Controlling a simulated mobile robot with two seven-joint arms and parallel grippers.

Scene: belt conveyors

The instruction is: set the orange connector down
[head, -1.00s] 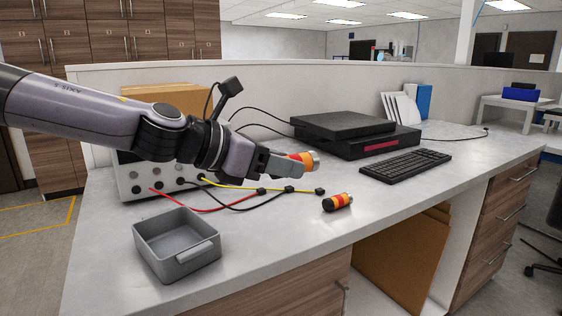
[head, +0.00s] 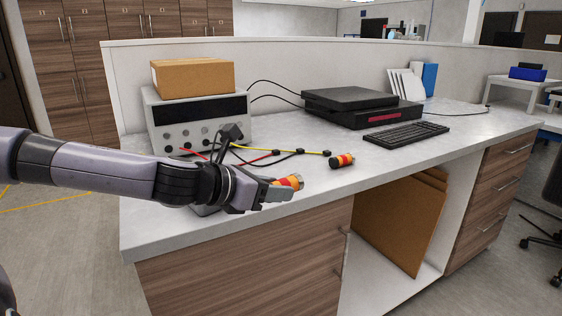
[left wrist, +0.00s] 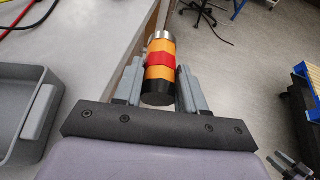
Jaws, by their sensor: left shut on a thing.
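My left gripper (head: 285,188) is shut on an orange connector (head: 292,181) with a red band and a metal end. It holds the connector near the front edge of the desk. In the left wrist view, the orange connector (left wrist: 160,66) sits between the two fingers, its black end toward the wrist. A second orange connector (head: 342,161) with a red band lies on the desk, apart from the gripper.
The grey tray (left wrist: 40,112) is left of the fingers in the left wrist view, mostly hidden behind my arm in the head view. Cables (head: 300,151), an instrument with a box (head: 193,77) on it and a keyboard (head: 406,134) occupy the desk (head: 400,160).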

